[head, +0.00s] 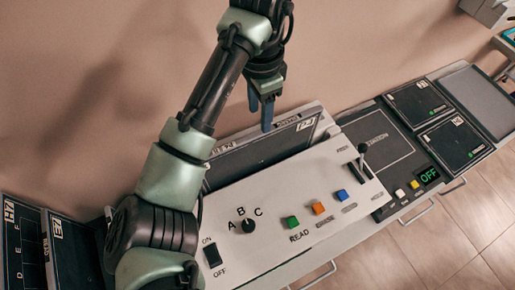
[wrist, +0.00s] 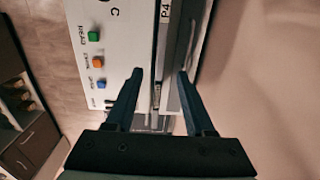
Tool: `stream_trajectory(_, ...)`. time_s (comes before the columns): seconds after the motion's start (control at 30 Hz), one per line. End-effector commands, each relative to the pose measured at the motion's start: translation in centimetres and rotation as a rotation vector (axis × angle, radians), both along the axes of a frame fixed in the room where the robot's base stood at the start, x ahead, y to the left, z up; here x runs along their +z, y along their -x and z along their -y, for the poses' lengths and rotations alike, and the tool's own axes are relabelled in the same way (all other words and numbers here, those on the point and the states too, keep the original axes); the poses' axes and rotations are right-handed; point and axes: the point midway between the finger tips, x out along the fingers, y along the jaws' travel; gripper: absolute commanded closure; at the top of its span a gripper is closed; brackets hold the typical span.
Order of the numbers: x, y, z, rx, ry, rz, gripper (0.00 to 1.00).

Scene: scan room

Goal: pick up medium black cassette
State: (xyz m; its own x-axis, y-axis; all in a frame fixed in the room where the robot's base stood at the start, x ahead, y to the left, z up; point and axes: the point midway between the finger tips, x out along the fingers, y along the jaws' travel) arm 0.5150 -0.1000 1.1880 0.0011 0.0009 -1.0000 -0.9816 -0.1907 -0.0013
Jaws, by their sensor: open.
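A black cassette (head: 262,153) with a white label stands in the slot behind the white control panel, in the head view. In the wrist view its narrow edge (wrist: 171,62), labelled P4, runs between the finger lines. My gripper (head: 267,115) is open above the cassette's right part, near the wall; its two fingers (wrist: 160,74) show apart in the wrist view, with no grip on the cassette. Other black cassettes lie at the right (head: 418,102) (head: 457,141) and at the left (head: 75,255). I cannot tell which one is the medium cassette.
The white control panel (head: 275,240) has a knob, a switch, coloured buttons and a lever (head: 362,158) that sticks up. A dark unit (head: 378,138) with an OFF display is to its right. The wall (head: 120,90) is close behind my arm.

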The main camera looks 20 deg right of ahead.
Motion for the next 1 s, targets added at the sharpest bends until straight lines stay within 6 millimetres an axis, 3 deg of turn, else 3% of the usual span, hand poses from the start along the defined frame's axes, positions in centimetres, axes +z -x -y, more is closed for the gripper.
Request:
stream_trajectory(0.03,-1.5,0.2,0.1,0.001,0.003,-0.006,0.46)
stream_trajectory(0.2,-4.6,0.1,0.2,0.0,0.004,-0.004,0.46)
stream_trajectory(0.47,-6.2,0.0,0.1,0.001,0.001,-0.001,0.46)
stream_trajectory(0.8,-10.5,-0.2,0.2,0.002,0.0,0.0,0.46)
stream_trajectory(1.0,-11.0,-0.2,0.2,0.0,0.0,0.001,0.46)
